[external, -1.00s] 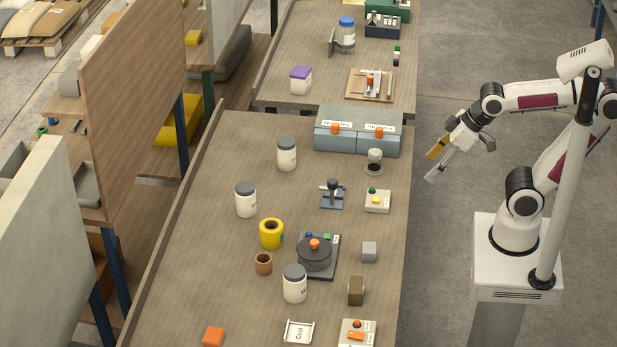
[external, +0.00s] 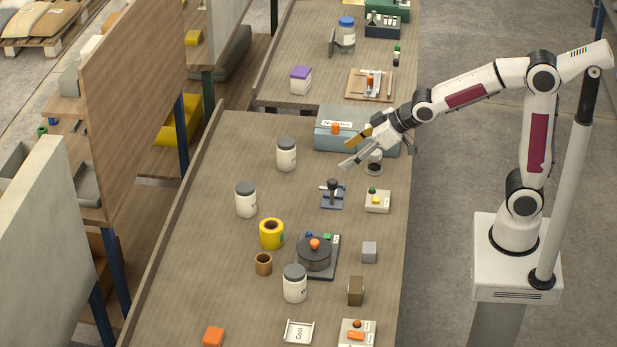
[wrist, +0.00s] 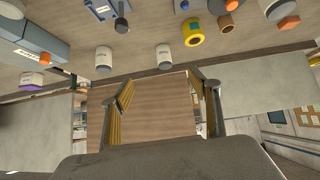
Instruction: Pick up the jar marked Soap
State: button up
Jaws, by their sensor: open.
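Three white jars with grey lids stand upright on the table. One is at the back (external: 287,157), one at the left (external: 246,202) and one nearer the front (external: 295,286). Their labels are too small to read, so I cannot tell which is Soap. Two jars show in the wrist view, one at left (wrist: 103,61) and one near the middle (wrist: 164,58). My gripper (external: 357,148) is open and empty, above the table's right side, right of the back jar. Its spread fingers also show in the wrist view (wrist: 160,82).
A lever device (external: 332,195), a yellow roll (external: 271,234), a brown cup (external: 263,264) and a round dark pot (external: 314,255) stand on the table. The table's left strip is mostly clear.

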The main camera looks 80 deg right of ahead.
jog(key=w+d+f+t, duration=0.1)
jog(key=w+f, duration=0.3)
jog(key=w, duration=0.3)
jog(key=w+f+t, duration=0.1)
jog(key=w+f, duration=0.2)
jog(key=w, duration=0.5)
jog(key=t, duration=0.2)
send_near(244, 201)
jog(key=shift+y, duration=0.4)
jog(key=d, duration=0.1)
jog(key=w+d+f, duration=0.2)
jog(key=shift+w+d, duration=0.1)
jog(key=shift+d, duration=0.2)
jog(key=shift+w+f, duration=0.25)
jog(key=shift+f, duration=0.3)
jog(key=shift+w, duration=0.15)
jog(key=shift+x, duration=1.15)
jog(key=shift+w+f, duration=0.1)
jog(key=shift+w, duration=0.05)
jog(key=shift+x, duration=2.45)
jog(key=shift+a, duration=0.1)
